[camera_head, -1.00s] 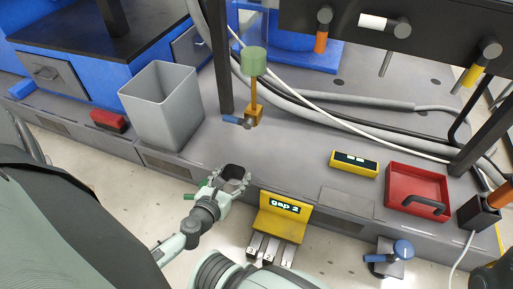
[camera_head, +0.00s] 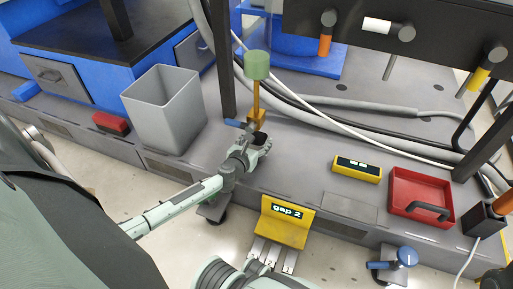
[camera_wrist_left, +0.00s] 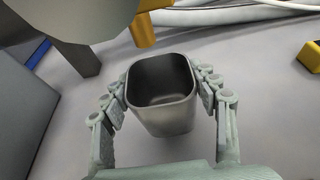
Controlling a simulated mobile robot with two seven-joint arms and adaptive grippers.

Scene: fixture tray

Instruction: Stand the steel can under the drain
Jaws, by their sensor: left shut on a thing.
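The steel can (camera_head: 260,140) is a small dark grey, open-topped cup with rounded corners. My left gripper (camera_head: 252,146) is shut on it, with fingers on both sides. In the left wrist view the can (camera_wrist_left: 163,115) is empty and roughly upright over the grey deck; I cannot tell whether its base touches. The drain (camera_head: 257,112) is a yellow-brass fitting with a blue lever, below a green cup (camera_head: 256,65). The can is just in front of the drain in the head view. In the wrist view the brass spout (camera_wrist_left: 143,30) shows beyond the can's far rim.
A grey bin (camera_head: 165,110) stands left of the can and a black post (camera_head: 222,70) rises behind it. Hoses (camera_head: 330,115) run along the deck behind. A yellow box (camera_head: 357,168) and red tray (camera_head: 420,190) lie to the right. The deck between is clear.

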